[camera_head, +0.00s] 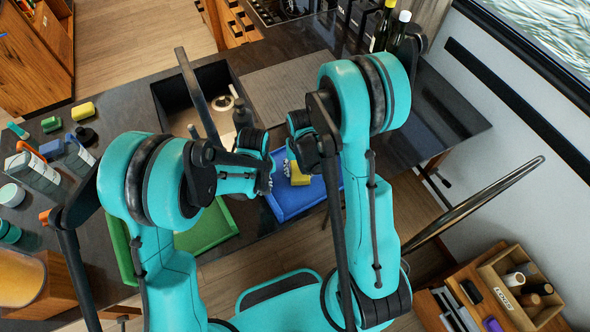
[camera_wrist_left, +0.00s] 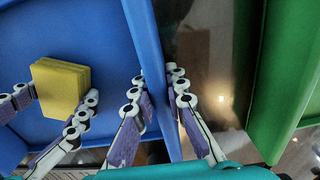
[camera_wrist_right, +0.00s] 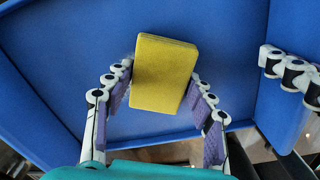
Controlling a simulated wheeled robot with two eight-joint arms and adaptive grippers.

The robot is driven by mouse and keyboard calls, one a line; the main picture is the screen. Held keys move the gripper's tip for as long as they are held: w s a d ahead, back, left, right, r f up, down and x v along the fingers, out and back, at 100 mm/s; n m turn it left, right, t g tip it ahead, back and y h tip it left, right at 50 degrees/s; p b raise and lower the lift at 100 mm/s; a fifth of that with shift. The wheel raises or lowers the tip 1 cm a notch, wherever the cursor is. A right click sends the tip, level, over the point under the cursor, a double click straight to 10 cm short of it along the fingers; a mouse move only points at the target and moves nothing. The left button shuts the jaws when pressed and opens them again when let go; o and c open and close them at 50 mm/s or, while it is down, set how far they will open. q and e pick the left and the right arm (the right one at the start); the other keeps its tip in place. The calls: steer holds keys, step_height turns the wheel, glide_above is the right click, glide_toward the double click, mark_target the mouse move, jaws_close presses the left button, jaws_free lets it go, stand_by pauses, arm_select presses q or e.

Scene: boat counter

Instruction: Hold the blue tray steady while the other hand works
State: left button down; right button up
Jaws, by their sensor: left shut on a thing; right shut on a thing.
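The blue tray (camera_head: 318,196) lies on the dark counter near its front edge. My left gripper (camera_wrist_left: 167,88) is shut on the tray's side wall, one finger on each side of it. The tray floor (camera_wrist_left: 50,35) fills much of the left wrist view. A yellow sponge (camera_wrist_right: 165,73) is over the tray, between the fingers of my right gripper (camera_wrist_right: 162,85), which is shut on it. The sponge also shows in the head view (camera_head: 299,174), partly hidden by the right gripper. Whether the sponge touches the tray floor I cannot tell.
A green tray (camera_head: 213,228) lies left of the blue one, with a narrow gap between. Behind are a sink (camera_head: 190,90) and a dark bottle (camera_head: 242,115). Sponges and spray bottles (camera_head: 36,172) stand at the left. Taller bottles (camera_head: 383,25) stand at the back right.

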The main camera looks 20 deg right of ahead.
steer(key=shift+w+d, duration=0.2)
steer(key=shift+d, duration=1.05)
steer(key=shift+w+d, duration=0.2)
steer(key=shift+d, duration=1.1)
steer(key=shift+w+d, duration=0.2)
steer(key=shift+d, duration=1.05)
steer(key=shift+s+a, duration=0.25)
steer(key=shift+a, duration=1.35)
steer(key=shift+s+a, duration=0.25)
steer(key=shift+a, duration=1.35)
steer(key=shift+s+a, duration=0.25)
steer(key=shift+a, duration=1.35)
steer(key=shift+a+r, duration=0.15)
steer(key=shift+a, duration=0.05)
steer(key=shift+r, duration=3.9)
steer(key=shift+f, duration=0.25)
